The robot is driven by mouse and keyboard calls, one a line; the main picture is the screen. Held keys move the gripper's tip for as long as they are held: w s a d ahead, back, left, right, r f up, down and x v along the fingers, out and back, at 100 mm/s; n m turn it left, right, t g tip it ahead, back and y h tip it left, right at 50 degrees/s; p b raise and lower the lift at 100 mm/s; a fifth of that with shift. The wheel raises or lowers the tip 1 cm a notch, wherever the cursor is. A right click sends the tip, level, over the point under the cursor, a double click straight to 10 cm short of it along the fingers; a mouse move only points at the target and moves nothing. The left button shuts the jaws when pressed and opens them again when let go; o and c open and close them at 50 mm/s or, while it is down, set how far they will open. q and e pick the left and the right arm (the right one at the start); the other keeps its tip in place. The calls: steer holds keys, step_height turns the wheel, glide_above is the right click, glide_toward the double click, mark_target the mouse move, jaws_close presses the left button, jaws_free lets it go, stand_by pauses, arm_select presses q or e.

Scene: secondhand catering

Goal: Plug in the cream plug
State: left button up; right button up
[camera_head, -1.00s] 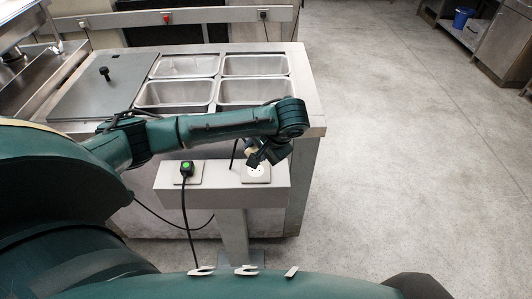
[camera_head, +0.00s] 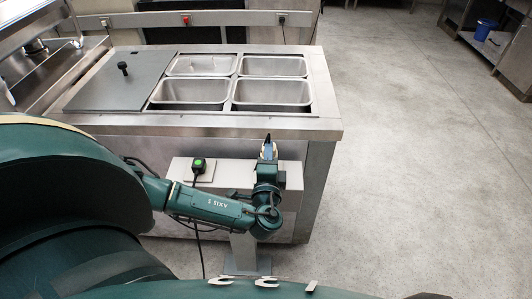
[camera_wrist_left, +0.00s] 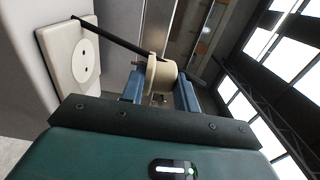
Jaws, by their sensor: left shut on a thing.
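My left gripper (camera_head: 268,150) is shut on the cream plug (camera_wrist_left: 160,76). The plug sits between the blue fingers, and a dark cable runs from it toward the upper left in the left wrist view. In the head view only a small cream part shows at the fingertips, by the counter's front edge. A pale socket (camera_wrist_left: 86,60) with two holes shows left of the gripper in the left wrist view, apart from the plug. My arm mostly hides this socket in the head view. My right gripper is not in view.
A black plug with a green top (camera_head: 198,166) sits in the other socket of the grey pedestal box (camera_head: 228,172). Behind it stands a steel counter (camera_head: 318,80) with several pans and a grey lid (camera_head: 120,82). Open floor lies to the right.

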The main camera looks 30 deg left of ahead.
arm_select(q)
steer(key=shift+f, duration=0.15)
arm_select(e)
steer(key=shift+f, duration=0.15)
arm_select(q)
steer(key=shift+f+b, duration=0.8)
steer(key=shift+b, duration=0.1)
step_height(320, 180, down, 2)
steer(key=shift+f+b, duration=0.25)
steer(key=shift+b, duration=0.8)
steer(key=shift+f+b, duration=0.6)
steer(key=shift+f, duration=0.1)
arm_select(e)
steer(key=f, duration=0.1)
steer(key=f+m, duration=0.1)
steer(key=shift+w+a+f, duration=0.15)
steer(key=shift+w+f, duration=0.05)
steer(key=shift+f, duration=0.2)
